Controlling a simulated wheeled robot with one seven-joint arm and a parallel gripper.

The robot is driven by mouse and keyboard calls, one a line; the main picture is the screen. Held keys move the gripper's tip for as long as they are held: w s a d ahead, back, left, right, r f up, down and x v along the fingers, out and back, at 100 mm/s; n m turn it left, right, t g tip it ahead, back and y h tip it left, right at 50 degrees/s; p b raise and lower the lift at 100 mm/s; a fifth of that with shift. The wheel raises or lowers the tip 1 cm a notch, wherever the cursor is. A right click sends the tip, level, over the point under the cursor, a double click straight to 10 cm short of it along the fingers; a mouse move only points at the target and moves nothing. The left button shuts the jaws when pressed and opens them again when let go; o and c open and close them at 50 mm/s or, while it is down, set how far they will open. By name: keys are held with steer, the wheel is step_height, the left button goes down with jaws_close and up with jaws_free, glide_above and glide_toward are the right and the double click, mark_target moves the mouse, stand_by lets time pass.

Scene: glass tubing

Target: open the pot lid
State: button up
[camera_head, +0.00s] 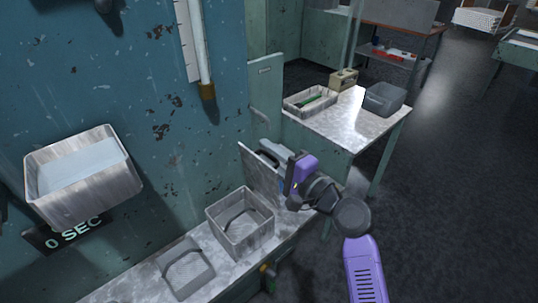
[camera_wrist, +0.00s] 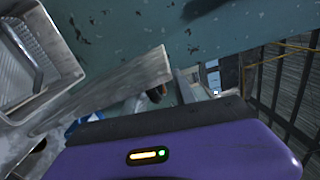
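The pot (camera_head: 240,225) is a square, worn metal box on the metal counter. Its top is open, and a wire basket with a handle shows inside. A flat metal lid (camera_head: 257,180) stands steeply tilted at the pot's right side, with a dark handle (camera_head: 267,158) on its far-right face. In the wrist view the lid (camera_wrist: 115,90) shows nearly edge-on, with the pot (camera_wrist: 65,62) at upper left. My gripper (camera_head: 274,152) is beside the lid's right face, close to the handle. Its fingertips are largely hidden, so I cannot tell whether they grip the handle.
A second basket (camera_head: 187,273) sits on the counter, left of the pot. A metal box (camera_head: 85,195) is mounted on the blue-green wall above a "0 SEC" display (camera_head: 68,233). A side table (camera_head: 340,130) with trays stands at back right. Open dark floor (camera_head: 450,200) lies right.

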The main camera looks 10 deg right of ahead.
steer(key=shift+f, duration=0.1)
steer(key=shift+s+d, duration=0.15)
steer(key=shift+s, duration=0.05)
steer(key=b+v, duration=0.1)
steer(key=v, duration=0.6)
steer(key=shift+s+b, duration=0.15)
steer(key=shift+b, duration=0.15)
steer(key=shift+d, duration=0.1)
